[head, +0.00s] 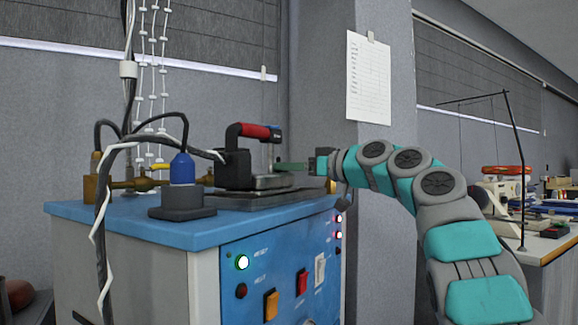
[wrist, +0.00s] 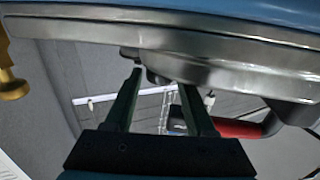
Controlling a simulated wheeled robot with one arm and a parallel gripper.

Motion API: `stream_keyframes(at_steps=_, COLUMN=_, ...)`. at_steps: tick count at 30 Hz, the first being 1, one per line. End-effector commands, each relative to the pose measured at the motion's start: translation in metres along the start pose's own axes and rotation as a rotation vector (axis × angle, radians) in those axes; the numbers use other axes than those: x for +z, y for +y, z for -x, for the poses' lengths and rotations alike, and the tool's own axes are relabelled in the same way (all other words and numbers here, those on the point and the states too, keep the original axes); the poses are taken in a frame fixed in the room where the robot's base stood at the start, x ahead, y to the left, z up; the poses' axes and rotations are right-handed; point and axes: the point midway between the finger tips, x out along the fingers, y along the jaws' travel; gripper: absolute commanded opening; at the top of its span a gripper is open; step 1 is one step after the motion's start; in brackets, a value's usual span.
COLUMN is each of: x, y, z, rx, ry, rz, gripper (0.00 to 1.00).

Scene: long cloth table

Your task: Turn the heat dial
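An iron with a red and black handle (head: 255,131) rests on a flat dark pad on top of the blue cabinet. My gripper (head: 278,167) reaches in from the right, with its fingers level beside the iron's right end, just above the metal base. In the wrist view the iron's metal base (wrist: 200,55) fills the top, upside down. My gripper's two fingers (wrist: 160,80) are apart there, with nothing held. A rounded grey part (wrist: 157,76) shows beyond and between the fingertips; it may be the heat dial. I cannot tell whether the fingers touch it.
A blue-capped fitting (head: 182,170), brass pipes and hanging cables stand left of the iron. A grey pillar (head: 388,70) is behind my arm. Another worktable (head: 545,245) is at right.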

Motion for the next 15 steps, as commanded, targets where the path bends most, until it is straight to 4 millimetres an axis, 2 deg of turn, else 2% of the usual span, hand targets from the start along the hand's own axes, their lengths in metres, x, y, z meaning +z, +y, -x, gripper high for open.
stream_keyframes(at_steps=2, x=0.0001, y=0.0000, z=0.0001, rx=0.000, ry=0.000, rz=0.000, gripper=0.47)
stream_keyframes(at_steps=15, x=-0.0003, y=0.0001, z=0.0004, rx=0.001, ry=0.000, rz=0.001, gripper=0.00)
